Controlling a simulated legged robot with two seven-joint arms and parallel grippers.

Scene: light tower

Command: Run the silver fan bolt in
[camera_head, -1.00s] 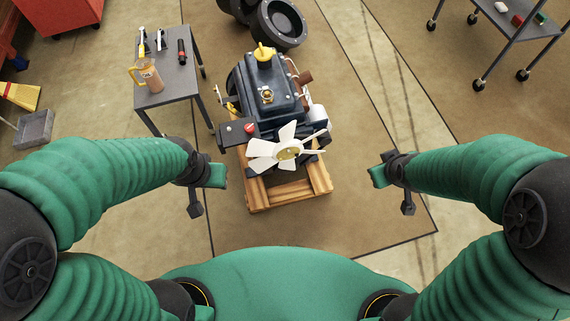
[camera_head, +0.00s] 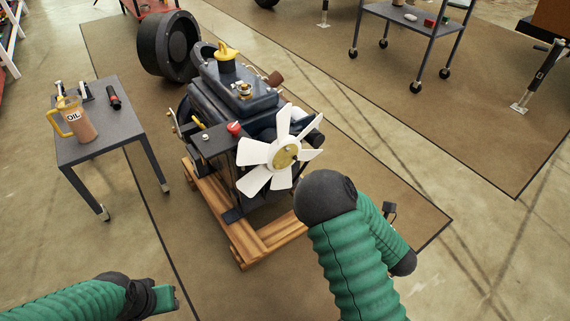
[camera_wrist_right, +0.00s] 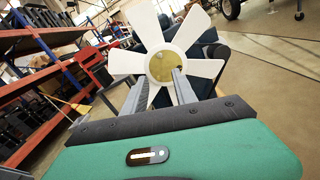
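The white fan (camera_head: 268,178) with a gold hub (camera_head: 286,156) is mounted on the front of the dark engine (camera_head: 240,95). In the right wrist view the fan hub (camera_wrist_right: 164,66) is just beyond the tips of my right gripper (camera_wrist_right: 160,74). Its two grey fingers stand apart with nothing visible between them. Whether they touch the fan is unclear. In the head view my right arm hides this gripper. My left gripper (camera_head: 165,298) is at the lower left, away from the engine; its fingers are not clear.
The engine sits on a wooden pallet frame (camera_head: 262,240). A grey table (camera_head: 110,135) at left holds an oil jug (camera_head: 75,120) and small tools. A wheeled cart (camera_head: 425,30) stands at the back right.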

